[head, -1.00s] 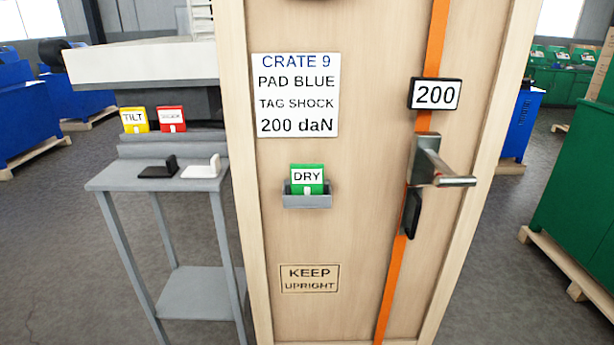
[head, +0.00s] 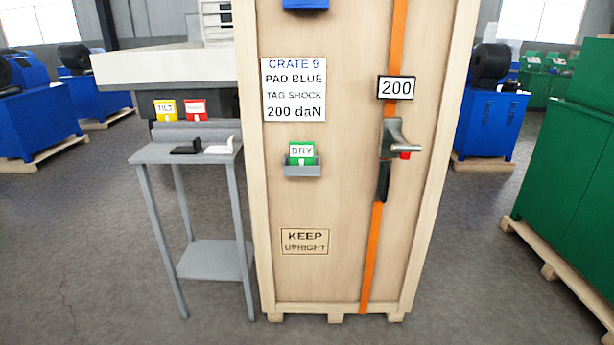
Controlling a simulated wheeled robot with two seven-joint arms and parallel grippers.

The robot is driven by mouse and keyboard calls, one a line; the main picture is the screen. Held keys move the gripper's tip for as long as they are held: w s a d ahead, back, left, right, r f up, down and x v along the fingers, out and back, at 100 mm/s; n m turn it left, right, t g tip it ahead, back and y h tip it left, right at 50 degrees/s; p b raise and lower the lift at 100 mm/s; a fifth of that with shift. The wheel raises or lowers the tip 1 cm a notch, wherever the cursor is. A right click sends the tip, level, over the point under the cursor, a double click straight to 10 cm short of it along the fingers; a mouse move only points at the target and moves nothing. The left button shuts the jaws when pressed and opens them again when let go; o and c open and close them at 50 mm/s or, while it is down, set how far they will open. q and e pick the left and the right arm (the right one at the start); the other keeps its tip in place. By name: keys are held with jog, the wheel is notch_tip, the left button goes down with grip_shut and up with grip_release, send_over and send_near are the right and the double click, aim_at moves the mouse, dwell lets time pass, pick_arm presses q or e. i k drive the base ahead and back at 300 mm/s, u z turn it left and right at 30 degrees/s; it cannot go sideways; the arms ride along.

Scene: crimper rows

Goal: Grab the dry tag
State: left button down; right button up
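The green dry tag (head: 301,151), with a white label reading DRY, stands upright in a small grey holder (head: 303,170) on the front of the wooden crate (head: 345,270). The holder hides its lower edge. Neither of my grippers shows in the head view, and nothing touches the tag.
A grey stand (head: 188,151) left of the crate holds a yellow TILT tag (head: 166,110), a red tag (head: 195,110), a black piece (head: 186,150) and a white piece (head: 222,147). A tensioner handle (head: 400,144) sticks out from the orange strap (head: 371,250). Floor in front is clear.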

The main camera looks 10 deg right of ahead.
aim_at(301, 152)
jog(key=u, duration=1.15)
jog(key=i, duration=1.6)
jog(key=z, duration=1.15)
jog(key=i, duration=0.85)
jog(key=z, duration=0.95)
